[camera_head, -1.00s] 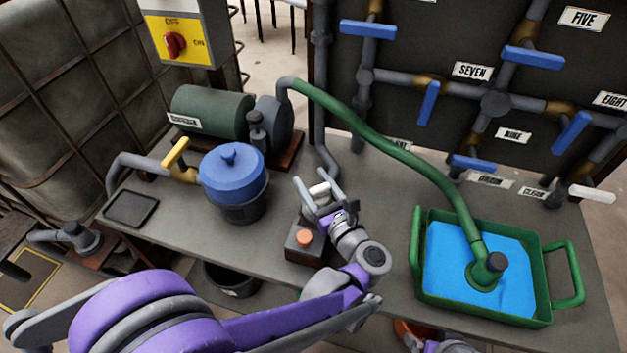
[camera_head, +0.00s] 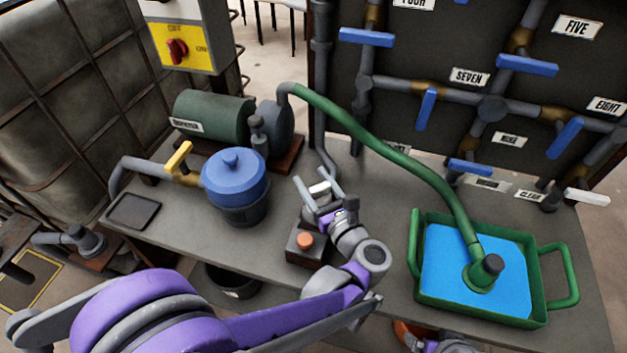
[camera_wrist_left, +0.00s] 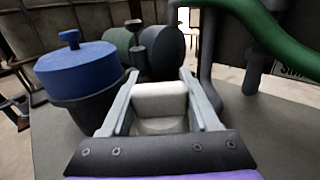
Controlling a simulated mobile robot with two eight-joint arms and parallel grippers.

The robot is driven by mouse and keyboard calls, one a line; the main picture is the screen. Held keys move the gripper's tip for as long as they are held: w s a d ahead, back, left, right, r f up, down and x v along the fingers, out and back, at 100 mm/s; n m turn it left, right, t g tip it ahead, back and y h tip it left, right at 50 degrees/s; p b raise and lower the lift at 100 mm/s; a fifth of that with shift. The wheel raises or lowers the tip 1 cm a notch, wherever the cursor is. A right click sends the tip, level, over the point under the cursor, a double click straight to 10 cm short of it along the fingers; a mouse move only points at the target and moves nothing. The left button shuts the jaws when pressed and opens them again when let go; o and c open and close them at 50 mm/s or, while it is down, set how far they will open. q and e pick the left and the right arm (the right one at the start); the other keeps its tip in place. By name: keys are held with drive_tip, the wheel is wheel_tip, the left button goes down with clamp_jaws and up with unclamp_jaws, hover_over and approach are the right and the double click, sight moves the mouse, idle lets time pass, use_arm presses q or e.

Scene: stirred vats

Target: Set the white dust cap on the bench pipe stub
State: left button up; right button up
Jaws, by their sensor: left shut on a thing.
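My left gripper (camera_head: 319,187) is shut on the white dust cap (camera_head: 319,189) above the middle of the bench. In the left wrist view the cap (camera_wrist_left: 160,97) sits between the two grey fingers, its rounded top showing. I cannot make out a pipe stub for certain. The gripper and wrist hide part of the bench below and behind the cap, and I cannot tell whether the cap touches anything there. My right gripper's fingers do not show; a purple and grey arm part is at the bottom edge.
A block with an orange button (camera_head: 305,240) stands close beside my left wrist. A blue-lidded pot (camera_head: 234,175) is to the left, a green motor (camera_head: 213,115) behind. A green tray (camera_head: 480,311) with blue liquid and a green hose (camera_head: 400,150) are to the right.

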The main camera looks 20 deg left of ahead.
sight(325, 204)
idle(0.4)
use_arm(q)
drive_tip(key=shift+f+b, duration=0.45)
drive_tip(key=shift+f, duration=0.35)
drive_tip(key=o, duration=1.1)
drive_tip(key=shift+c, duration=0.2)
drive_tip(key=shift+p+v, duration=0.35)
drive_tip(key=shift+v, duration=5.15)
drive_tip(key=shift+d, duration=0.1)
